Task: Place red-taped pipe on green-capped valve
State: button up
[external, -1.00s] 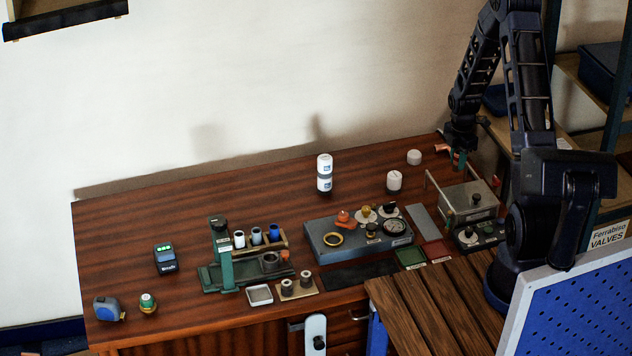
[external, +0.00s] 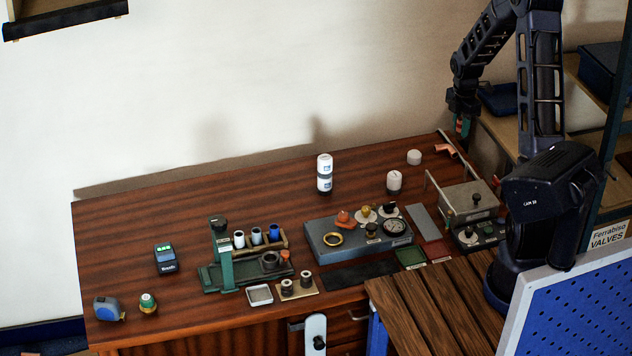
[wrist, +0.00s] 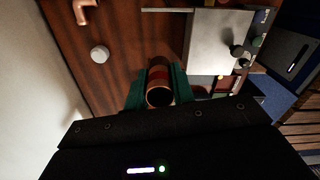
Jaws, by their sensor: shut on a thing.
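My gripper (external: 462,126) is above the far right corner of the table, clear of its surface. Its green fingers, also in the wrist view (wrist: 158,92), are shut on a copper pipe (wrist: 160,96). A reddish band shows on this pipe, and its open round end faces the wrist camera. In the external view the held pipe is small and mostly hidden by the fingers. A small brass fitting with a green top (external: 148,303), which looks like the green-capped valve, stands at the table's front left, far from my gripper.
A copper elbow (external: 446,149) lies below my gripper. A metal box (external: 468,203) with upright rods is near it. White cylinders (external: 394,181), a grey fixture block (external: 335,252), a green stand (external: 222,255) and a tape measure (external: 108,309) occupy the table. The back left is clear.

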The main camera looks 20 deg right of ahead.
jog(key=w+a+r+n, duration=0.15)
jog(key=w+a, duration=0.25)
jog(key=a, duration=0.4)
jog(key=w+a+n, duration=0.2)
jog(key=w+a, duration=0.2)
jog(key=a, duration=0.5)
jog(key=w+a+n, duration=0.2)
jog(key=w+a, duration=0.2)
jog(key=a, duration=0.4)
jog(key=s+a+r+n, duration=0.1)
jog(key=s+a+n, duration=0.2)
jog(key=a, duration=1.7)
jog(key=s+a+r+n, duration=0.1)
jog(key=s+a+n, duration=0.15)
jog(key=a, duration=1.75)
jog(key=r+n, duration=0.1)
jog(key=n, duration=0.6)
send_over(146, 297)
notch_tip(146, 297, down, 19)
jog(key=shift+f, duration=0.1)
jog(key=shift+f, duration=0.15)
